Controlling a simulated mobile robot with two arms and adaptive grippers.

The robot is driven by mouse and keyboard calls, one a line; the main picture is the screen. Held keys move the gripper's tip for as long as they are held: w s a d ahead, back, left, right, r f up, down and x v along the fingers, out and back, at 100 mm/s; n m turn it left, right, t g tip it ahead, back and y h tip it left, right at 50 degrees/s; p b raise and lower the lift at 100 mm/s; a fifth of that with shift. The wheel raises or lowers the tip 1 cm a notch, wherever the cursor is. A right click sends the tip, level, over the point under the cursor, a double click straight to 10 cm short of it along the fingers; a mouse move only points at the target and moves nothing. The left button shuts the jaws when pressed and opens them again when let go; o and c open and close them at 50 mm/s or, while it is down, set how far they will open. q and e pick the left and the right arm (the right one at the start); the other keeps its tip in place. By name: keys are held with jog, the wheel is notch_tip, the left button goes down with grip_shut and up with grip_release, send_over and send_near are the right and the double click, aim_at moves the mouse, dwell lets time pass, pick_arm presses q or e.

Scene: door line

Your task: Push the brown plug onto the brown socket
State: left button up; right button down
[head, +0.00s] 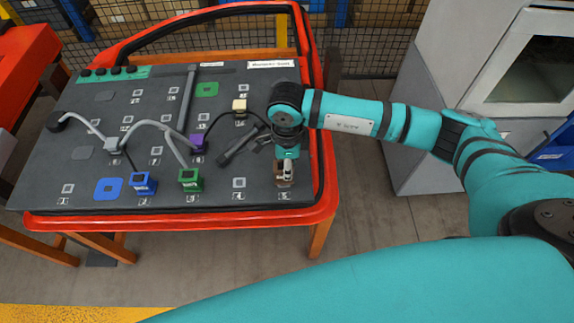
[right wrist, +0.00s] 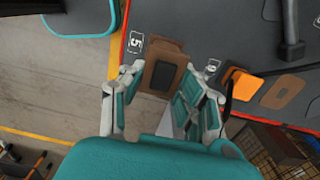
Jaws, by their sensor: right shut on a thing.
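My right gripper (head: 286,165) is above the near right corner of the dark board, its fingers pointing down. In the right wrist view its fingertips (right wrist: 160,95) stand on either side of a brown block with a dark rectangular face, which I take as the brown plug (right wrist: 164,78). Brown surface of what looks like the brown socket (right wrist: 166,48) shows beside and under it, near the mark 5. In the head view the brown socket (head: 284,181) is partly covered by the fingers. I cannot tell how far the plug is seated. My left gripper is not in view.
Blue (head: 143,183), green (head: 190,180), purple (head: 197,142) and yellow (head: 240,107) blocks stand on the board (head: 70,160), with cables among them. A red rim (head: 200,219) borders the board.

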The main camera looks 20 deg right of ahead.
jog(key=shift+r+p, duration=1.1)
jog(key=shift+r, duration=1.4)
